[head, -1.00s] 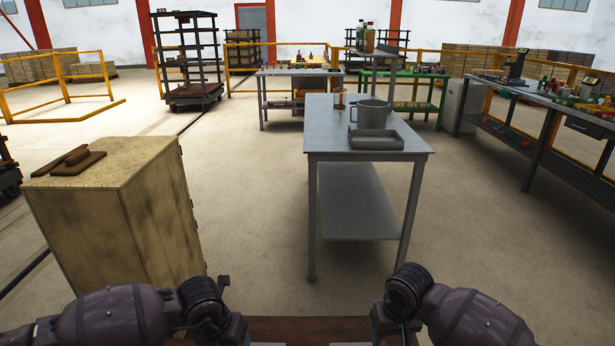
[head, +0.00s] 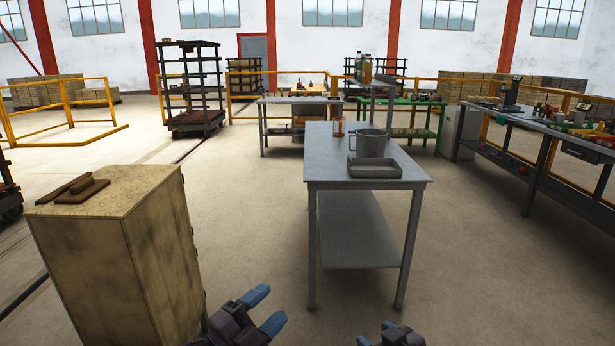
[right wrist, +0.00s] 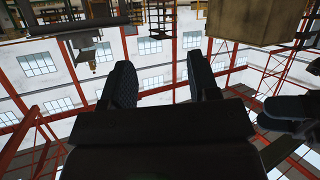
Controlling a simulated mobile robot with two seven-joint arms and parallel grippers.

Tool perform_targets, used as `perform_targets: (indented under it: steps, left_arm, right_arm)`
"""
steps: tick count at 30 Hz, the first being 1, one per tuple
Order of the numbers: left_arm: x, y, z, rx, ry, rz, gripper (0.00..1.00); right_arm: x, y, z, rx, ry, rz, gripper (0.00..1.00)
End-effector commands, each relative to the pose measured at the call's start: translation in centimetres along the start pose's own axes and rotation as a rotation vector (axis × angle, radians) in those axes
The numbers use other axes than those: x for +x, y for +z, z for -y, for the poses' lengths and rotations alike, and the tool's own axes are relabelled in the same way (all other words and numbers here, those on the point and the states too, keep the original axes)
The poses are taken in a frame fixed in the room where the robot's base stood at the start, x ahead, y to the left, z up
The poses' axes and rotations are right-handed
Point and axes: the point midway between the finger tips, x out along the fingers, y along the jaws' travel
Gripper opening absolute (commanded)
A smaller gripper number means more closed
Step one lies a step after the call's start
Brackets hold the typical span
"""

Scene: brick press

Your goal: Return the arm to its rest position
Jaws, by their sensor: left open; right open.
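My left gripper (head: 265,309) is at the bottom of the head view, left of centre. Its two blue fingertips are apart with nothing between them. My right gripper (head: 375,333) is at the bottom edge, right of centre, partly cut off by the frame. In the right wrist view the right gripper (right wrist: 162,80) shows two dark fingers spread apart, with only background between them. Both grippers are in free air in front of the grey metal table (head: 325,172), apart from it.
A worn yellowish cabinet (head: 85,265) with brown pieces (head: 82,188) on top stands at the left. The grey table holds a metal pot (head: 370,145) and a tray (head: 376,176). A long workbench (head: 545,125) runs along the right. The floor between is clear.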

Motion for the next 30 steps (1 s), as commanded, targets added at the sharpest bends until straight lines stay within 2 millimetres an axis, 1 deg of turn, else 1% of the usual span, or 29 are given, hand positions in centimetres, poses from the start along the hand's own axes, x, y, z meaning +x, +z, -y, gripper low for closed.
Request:
perform_targets:
  steps: [1, 5, 6, 8, 13, 17, 18, 20, 24, 27, 30]
  left_arm:
    - [-1.3, 0.9, -0.1, -0.085, -0.024, 0.080, 0.55]
    - [-4.9, 3.7, -1.2, -0.285, -0.057, 0.275, 0.55]
    - [-6.2, 4.5, -1.8, -0.347, -0.064, 0.331, 0.55]
    - [-8.2, 5.5, -2.7, -0.433, -0.072, 0.409, 0.55]
    - [-14.5, 7.2, -5.6, -0.667, -0.096, 0.606, 0.55]
    - [-19.5, 7.7, -7.8, -0.823, -0.130, 0.728, 0.55]
    - [-21.1, 7.7, -8.4, -0.863, -0.143, 0.761, 0.55]
    - [-23.4, 7.6, -9.2, -0.912, -0.165, 0.809, 0.55]
    - [-29.1, 7.0, -11.4, -0.977, -0.204, 0.928, 0.55]
    - [-32.7, 6.2, -13.0, -1.007, -0.218, 1.005, 0.55]
    - [-35.1, 5.2, -14.4, -1.031, -0.216, 1.059, 0.55]
  right_arm:
    - [-1.2, 0.6, 0.0, 0.003, 0.019, -0.022, 0.55]
    - [-3.9, 2.3, -0.2, 0.001, 0.073, -0.066, 0.55]
    - [-4.7, 2.9, -0.3, 0.000, 0.090, -0.074, 0.55]
    - [-6.0, 3.9, -0.4, 0.005, 0.117, -0.080, 0.55]
    - [-10.0, 7.2, -0.6, 0.029, 0.190, -0.069, 0.55]
    - [-13.2, 10.2, -0.6, 0.066, 0.243, -0.028, 0.55]
    - [-14.2, 11.2, -0.5, 0.079, 0.258, -0.009, 0.55]
    - [-15.8, 12.8, -0.4, 0.099, 0.280, 0.026, 0.55]
    - [-19.6, 16.7, 0.4, 0.157, 0.321, 0.110, 0.55]
    - [-21.9, 19.2, 1.3, 0.192, 0.339, 0.167, 0.55]
    - [-23.6, 20.9, 2.2, 0.216, 0.347, 0.211, 0.55]
